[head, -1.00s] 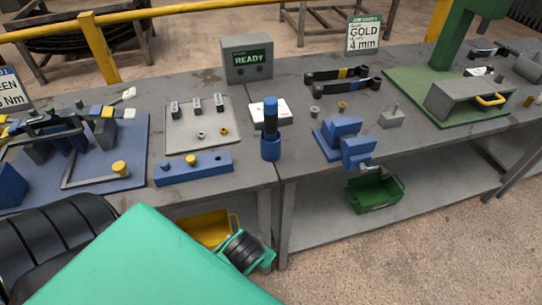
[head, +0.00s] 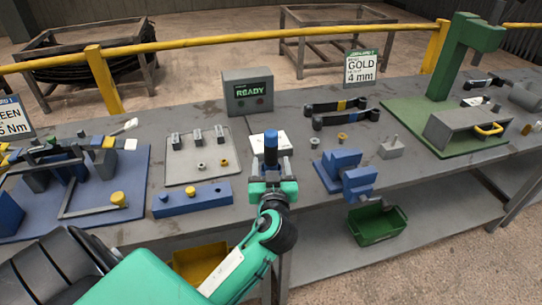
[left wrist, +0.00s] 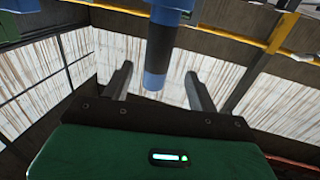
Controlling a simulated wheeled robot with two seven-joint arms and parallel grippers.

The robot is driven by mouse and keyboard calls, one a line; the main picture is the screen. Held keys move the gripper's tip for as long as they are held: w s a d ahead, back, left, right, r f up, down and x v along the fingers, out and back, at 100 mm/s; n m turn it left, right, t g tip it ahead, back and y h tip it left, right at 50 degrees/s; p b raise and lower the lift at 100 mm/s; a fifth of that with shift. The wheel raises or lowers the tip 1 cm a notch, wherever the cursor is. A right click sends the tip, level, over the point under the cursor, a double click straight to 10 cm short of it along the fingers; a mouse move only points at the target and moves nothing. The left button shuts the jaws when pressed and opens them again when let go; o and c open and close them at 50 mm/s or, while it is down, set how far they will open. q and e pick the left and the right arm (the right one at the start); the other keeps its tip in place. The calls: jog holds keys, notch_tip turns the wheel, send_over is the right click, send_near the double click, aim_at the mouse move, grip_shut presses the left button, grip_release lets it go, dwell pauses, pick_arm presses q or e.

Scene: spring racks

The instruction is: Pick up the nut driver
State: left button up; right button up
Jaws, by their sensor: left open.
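The nut driver (head: 271,147) stands upright on the bench, with a black body and a blue top. The blue holder seen around its base earlier is now hidden behind my left gripper (head: 271,168). That gripper is open, with one finger on each side of the driver as seen from the head. In the left wrist view the driver (left wrist: 160,48) appears between the two open fingers (left wrist: 158,76), its blue end towards the palm and a blue part at the top edge. I cannot tell whether the fingers touch it. My right gripper is not in view.
A white block (head: 284,143) lies just behind the driver. A blue block with a yellow knob (head: 210,200) is to the left, and a blue vise-like fixture (head: 345,172) is to the right. A grey READY box (head: 247,92) stands behind. A green bin (head: 378,226) is below the bench top.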

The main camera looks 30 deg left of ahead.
aim_at(271, 153)
pick_arm(q)
jog(key=x, duration=0.3)
jog(key=shift+w+a+p, duration=0.1)
jog(key=shift+w+p, duration=0.1)
jog(key=shift+p, duration=0.1)
jog(key=shift+w+a+p, duration=0.3)
jog(key=shift+w+p, duration=0.05)
jog(key=shift+w, duration=0.1)
jog(key=p+x, duration=0.1)
jog(key=x, duration=0.2)
jog(key=shift+w+f, duration=0.15)
jog(key=shift+w, duration=0.1)
jog(key=shift+w+a+f, duration=0.15)
jog(key=shift+w+a, duration=0.15)
jog(key=shift+w, duration=0.05)
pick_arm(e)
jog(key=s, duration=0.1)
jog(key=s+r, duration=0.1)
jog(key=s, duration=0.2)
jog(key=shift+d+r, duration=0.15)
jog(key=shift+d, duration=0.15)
pick_arm(q)
jog(key=c, duration=1.1)
jog(key=shift+c, duration=0.8)
